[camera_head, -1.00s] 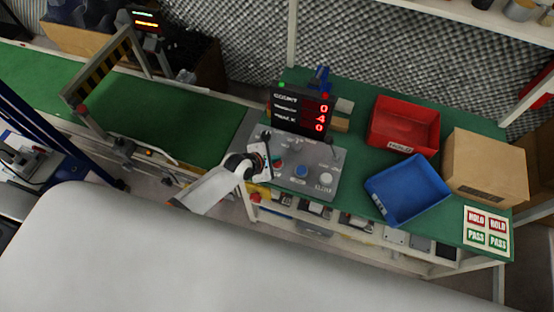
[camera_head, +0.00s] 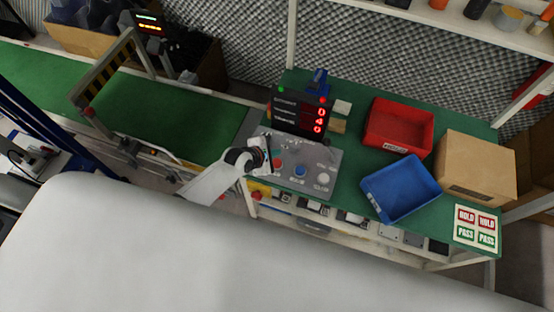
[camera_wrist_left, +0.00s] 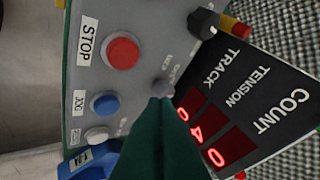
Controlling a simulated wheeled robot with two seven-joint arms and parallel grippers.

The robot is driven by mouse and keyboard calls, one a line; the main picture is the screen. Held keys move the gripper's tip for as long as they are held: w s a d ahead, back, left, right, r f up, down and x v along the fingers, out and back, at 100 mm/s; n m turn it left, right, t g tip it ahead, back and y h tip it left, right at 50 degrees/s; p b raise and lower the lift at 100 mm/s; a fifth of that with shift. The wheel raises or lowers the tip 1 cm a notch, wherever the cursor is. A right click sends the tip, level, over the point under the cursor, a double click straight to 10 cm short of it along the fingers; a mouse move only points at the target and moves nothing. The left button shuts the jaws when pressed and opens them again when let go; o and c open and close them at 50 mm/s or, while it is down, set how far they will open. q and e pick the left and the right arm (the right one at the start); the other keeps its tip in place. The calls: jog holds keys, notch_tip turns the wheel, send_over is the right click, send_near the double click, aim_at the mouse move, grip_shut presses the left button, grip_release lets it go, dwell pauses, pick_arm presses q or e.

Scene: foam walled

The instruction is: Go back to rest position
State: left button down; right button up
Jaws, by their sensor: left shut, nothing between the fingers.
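My left gripper (camera_head: 266,155) is over the left part of the grey control panel (camera_head: 319,163). In the left wrist view its dark green fingers (camera_wrist_left: 160,112) are shut with nothing between them. Their tips overlap a small grey knob on the panel; whether they touch it I cannot tell. The red STOP button (camera_wrist_left: 122,52), blue button (camera_wrist_left: 105,103) and white button (camera_wrist_left: 97,134) lie beside the fingers. The black display (camera_head: 298,112) behind the panel shows red digits. My right gripper is not in view.
A red bin (camera_head: 398,148), a blue bin (camera_head: 402,188) and a cardboard box (camera_head: 475,168) stand on the green bench to the right. A HOLD/PASS card (camera_head: 477,228) lies at its front right corner. A green conveyor (camera_head: 175,122) is at left.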

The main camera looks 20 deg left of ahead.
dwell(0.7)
pick_arm(q)
jog(key=s+d+r+m+g, duration=0.2)
jog(key=s+r+m, duration=0.4)
jog(key=s+m, duration=0.55)
jog(key=s+a+r+m+g+y, duration=0.35)
jog(key=s+a+r+m, duration=0.35)
jog(key=s+r+m, duration=0.55)
notch_tip(320, 180, down, 28)
jog(key=s+b, duration=0.1)
jog(key=b, duration=0.2)
jog(key=s+a+f+g+b, duration=0.1)
jog(key=s+a+f+b, duration=0.2)
jog(key=s+f, duration=1.4)
notch_tip(320, 180, down, 4)
jog(key=shift+r+g, duration=0.15)
jog(key=shift+g, duration=0.2)
jog(key=shift+y, duration=0.25)
